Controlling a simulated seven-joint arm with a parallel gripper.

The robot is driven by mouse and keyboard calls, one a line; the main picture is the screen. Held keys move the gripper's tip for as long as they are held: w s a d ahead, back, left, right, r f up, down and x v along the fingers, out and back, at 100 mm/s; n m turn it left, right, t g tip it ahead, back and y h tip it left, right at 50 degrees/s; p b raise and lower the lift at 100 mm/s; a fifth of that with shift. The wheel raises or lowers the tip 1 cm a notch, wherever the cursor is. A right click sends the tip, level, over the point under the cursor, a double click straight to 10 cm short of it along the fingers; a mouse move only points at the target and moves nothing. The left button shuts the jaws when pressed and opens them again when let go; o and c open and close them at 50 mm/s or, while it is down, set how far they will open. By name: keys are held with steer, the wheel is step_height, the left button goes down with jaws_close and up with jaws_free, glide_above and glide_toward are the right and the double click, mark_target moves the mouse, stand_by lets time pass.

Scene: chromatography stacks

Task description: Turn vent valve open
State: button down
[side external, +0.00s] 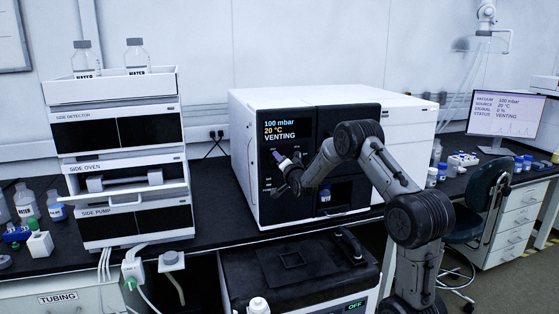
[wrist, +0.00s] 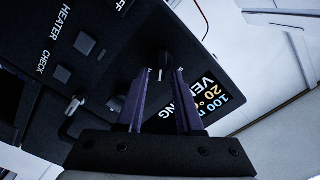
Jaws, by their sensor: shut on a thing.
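The white instrument (side external: 262,180) has a black front panel (side external: 250,148), with its screen (side external: 287,129) lit and reading "100 mbar", "20 °C" and "VENTING". My gripper (side external: 284,157) is at this panel, below the screen. In the wrist view my gripper (wrist: 163,72) has its two purple fingers on either side of a small dark knob (wrist: 164,62), shut on it. I take this knob for the vent valve; its label is hidden or unreadable. The fingers partly cover the "VENTING" text.
A silver-tipped lever (wrist: 73,105) and square buttons (wrist: 84,43) near "HEATER" and "CHECK" sit beside the knob. A monitor (side external: 507,114) at right also reads "VENTING". A stack of modules (side external: 118,165) stands at left. A black-topped unit (side external: 300,262) sits in front of the bench.

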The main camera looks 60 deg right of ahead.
steer(key=shift+s+f+m, duration=0.1)
steer(key=shift+f+m, duration=0.05)
steer(key=shift+m, duration=1.1)
steer(key=shift+w+f+m, duration=0.1)
steer(key=shift+f+m, duration=0.1)
steer(key=shift+m, duration=1)
steer(key=shift+s+f+m, duration=0.1)
steer(key=shift+f+m, duration=0.05)
steer(key=shift+m, duration=1.1)
steer(key=c, duration=0.9)
jaws_free()
steer(key=shift+d, duration=0.1)
steer(key=v, duration=1.4)
steer(key=shift+r, duration=0.1)
